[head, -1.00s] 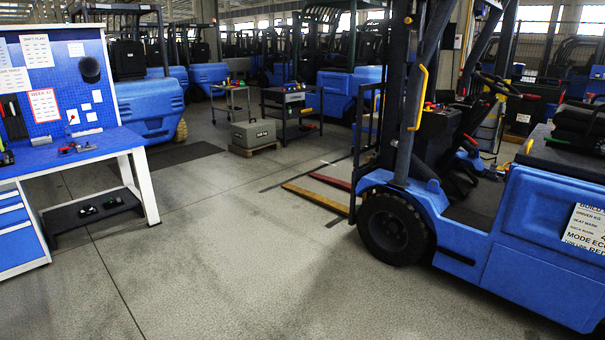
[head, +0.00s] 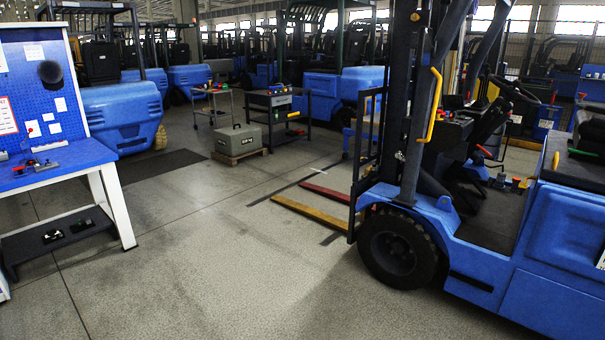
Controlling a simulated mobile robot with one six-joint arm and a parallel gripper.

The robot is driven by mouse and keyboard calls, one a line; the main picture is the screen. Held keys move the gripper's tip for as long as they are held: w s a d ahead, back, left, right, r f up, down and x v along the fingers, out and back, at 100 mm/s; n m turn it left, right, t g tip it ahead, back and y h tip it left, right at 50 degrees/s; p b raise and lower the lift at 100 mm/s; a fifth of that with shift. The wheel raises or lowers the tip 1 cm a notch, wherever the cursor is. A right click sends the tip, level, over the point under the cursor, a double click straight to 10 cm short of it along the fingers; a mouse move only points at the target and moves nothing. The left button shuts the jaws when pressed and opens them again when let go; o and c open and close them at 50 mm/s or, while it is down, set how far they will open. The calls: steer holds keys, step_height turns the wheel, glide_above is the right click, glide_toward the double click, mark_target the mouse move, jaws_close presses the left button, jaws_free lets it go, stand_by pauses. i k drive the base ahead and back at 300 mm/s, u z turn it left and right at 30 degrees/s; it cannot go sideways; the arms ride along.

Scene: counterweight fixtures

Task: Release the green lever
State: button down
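A blue forklift (head: 555,230) stands at the right with its mast, a yellow grab handle (head: 434,105) and an open cab. Small coloured knobs (head: 517,184) show low in the cab, too small to tell apart. A thin green strip (head: 586,154) lies by the black seat at the right edge; I cannot tell whether it is a lever. No green lever can be made out clearly. My gripper is not in view.
A blue workbench (head: 62,165) with a pegboard stands at the left. Two forks, red (head: 325,193) and yellow (head: 308,216), lie low ahead of the forklift. A grey case (head: 238,139) and a dark cart (head: 275,115) stand farther back. The middle floor is clear.

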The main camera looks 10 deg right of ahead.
mark_target(599, 155)
steer(key=z, duration=0.15)
steer(key=i, duration=1)
steer(key=z, duration=0.4)
steer(key=i, duration=0.95)
steer(key=z, duration=0.75)
steer(key=i, duration=1.3)
steer(key=z, duration=0.4)
